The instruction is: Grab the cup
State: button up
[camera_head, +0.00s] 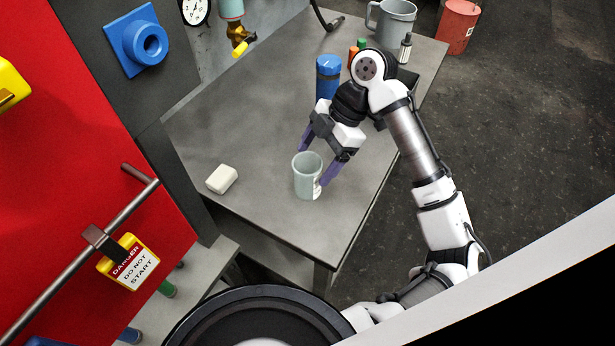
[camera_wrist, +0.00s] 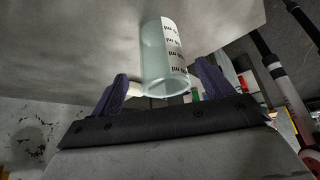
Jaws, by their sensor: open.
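The cup (camera_head: 307,178) is a pale grey-green cylinder with a white label on its side. It stands upright on the grey table (camera_head: 262,140) near the front edge. My gripper (camera_head: 320,164) is open, with one purple finger to the upper left of the cup and the other to its right. In the wrist view the cup (camera_wrist: 164,60) shows with black print on its label, between and beyond the two fingers of my gripper (camera_wrist: 165,85). I cannot tell whether either finger touches it.
A white block (camera_head: 221,179) lies left of the cup. A blue container (camera_head: 328,76), a grey jug (camera_head: 392,22) and small bottles stand toward the back of the table. A red panel (camera_head: 80,180) with a danger tag (camera_head: 128,262) is at the left. The table between block and cup is clear.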

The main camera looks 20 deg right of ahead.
jog(key=shift+p+x, duration=0.5)
jog(key=shift+x, duration=1.95)
jog(key=shift+s, duration=0.15)
jog(key=c, duration=1.1)
jog(key=shift+o, duration=0.2)
